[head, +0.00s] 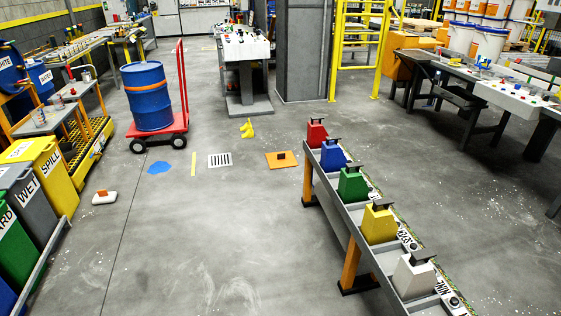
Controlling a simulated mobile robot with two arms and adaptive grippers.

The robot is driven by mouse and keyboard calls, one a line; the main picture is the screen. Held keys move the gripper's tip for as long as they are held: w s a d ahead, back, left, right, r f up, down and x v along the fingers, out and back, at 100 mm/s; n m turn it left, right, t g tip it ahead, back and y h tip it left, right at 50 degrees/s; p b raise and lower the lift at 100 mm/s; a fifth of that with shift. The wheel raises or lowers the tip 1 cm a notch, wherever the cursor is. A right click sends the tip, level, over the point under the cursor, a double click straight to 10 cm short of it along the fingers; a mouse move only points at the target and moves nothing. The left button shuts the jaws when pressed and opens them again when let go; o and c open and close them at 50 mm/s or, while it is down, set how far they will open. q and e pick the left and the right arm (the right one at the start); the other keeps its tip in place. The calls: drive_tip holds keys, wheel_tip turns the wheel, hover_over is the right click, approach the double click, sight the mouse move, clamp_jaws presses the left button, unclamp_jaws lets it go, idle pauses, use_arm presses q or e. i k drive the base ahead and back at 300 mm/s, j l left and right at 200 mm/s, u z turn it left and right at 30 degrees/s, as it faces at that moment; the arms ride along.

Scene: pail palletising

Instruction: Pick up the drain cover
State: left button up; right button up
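A square orange plate with a small black block on its middle (293,164) lies flat on the grey floor, near the centre of the head view; it looks like a drain cover. To its left, a light slotted drain grate (220,160) lies in the floor, with the plate beside it and not over it. Neither of my grippers shows in the head view, and nothing is seen touching the plate or the grate.
A blue puddle (159,168) and a yellow strip (194,164) lie left of the grate. A red cart (158,133) carries a blue drum (147,98). A long rack (349,219) with coloured containers stands at right. The foreground floor is largely open.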

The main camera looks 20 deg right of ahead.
sight(284, 159)
drive_tip(key=i+j+z, duration=0.1)
drive_tip(key=i+z, duration=0.15)
drive_tip(key=i, duration=4.3)
